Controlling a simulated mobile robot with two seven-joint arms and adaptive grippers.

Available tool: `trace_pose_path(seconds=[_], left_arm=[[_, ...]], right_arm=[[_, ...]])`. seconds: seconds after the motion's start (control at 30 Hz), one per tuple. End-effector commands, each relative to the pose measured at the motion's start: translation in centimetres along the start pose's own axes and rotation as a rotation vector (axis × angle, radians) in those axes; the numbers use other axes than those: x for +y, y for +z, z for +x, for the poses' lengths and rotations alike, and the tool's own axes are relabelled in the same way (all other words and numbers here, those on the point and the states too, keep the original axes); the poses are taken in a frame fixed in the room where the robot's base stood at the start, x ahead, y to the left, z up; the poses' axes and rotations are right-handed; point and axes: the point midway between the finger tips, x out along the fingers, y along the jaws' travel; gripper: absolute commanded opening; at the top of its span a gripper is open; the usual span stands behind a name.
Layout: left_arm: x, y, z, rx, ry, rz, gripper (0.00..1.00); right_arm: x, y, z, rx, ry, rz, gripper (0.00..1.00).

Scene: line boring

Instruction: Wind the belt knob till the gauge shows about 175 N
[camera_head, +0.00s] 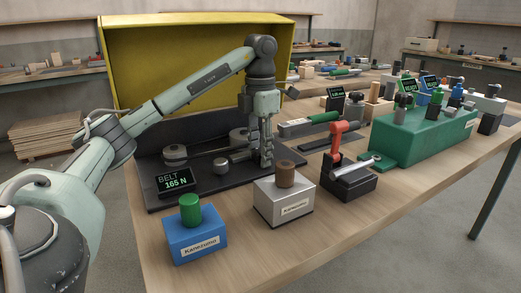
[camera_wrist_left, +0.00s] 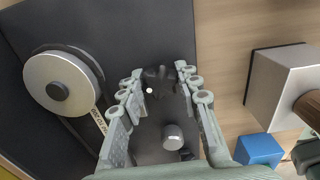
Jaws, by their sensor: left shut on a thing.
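The gauge (camera_head: 176,181) reads BELT 165 N in green digits and stands at the front left of the dark base plate (camera_head: 210,184). My left gripper (camera_head: 267,160) points down over the right part of the plate. It is shut on the dark belt knob (camera_wrist_left: 160,80), which shows between the fingertips in the left wrist view. In the head view the fingers largely hide the knob. A pale pulley (camera_wrist_left: 63,84) with a dark belt (camera_wrist_left: 97,120) stands beside the gripper in the left wrist view. My right gripper is in neither view.
A yellow panel (camera_head: 180,60) stands behind the plate. A white block (camera_head: 284,204) with a brown knob, a blue block (camera_head: 195,236) with a green knob and a red-handled fixture (camera_head: 347,180) stand close by. A green housing (camera_head: 425,133) is farther right.

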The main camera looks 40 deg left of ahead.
Motion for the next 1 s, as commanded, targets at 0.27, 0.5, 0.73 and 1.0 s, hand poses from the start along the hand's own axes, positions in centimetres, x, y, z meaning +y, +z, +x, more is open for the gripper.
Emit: trace_pose_path(seconds=[0.27,0.5,0.73,1.0], left_arm=[[0.0,0.1,-0.1,-0.003,0.0,-0.074,0.53],[0.0,0.1,-0.3,-0.004,0.001,-0.072,0.53],[0.1,0.1,-3.6,-0.008,0.003,-0.073,0.53],[0.0,0.1,-6.8,-0.005,0.001,-0.072,0.53]], right_arm=[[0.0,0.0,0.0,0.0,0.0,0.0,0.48],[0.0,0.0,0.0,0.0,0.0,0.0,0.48],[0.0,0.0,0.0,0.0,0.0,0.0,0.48],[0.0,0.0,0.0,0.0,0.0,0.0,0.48]])
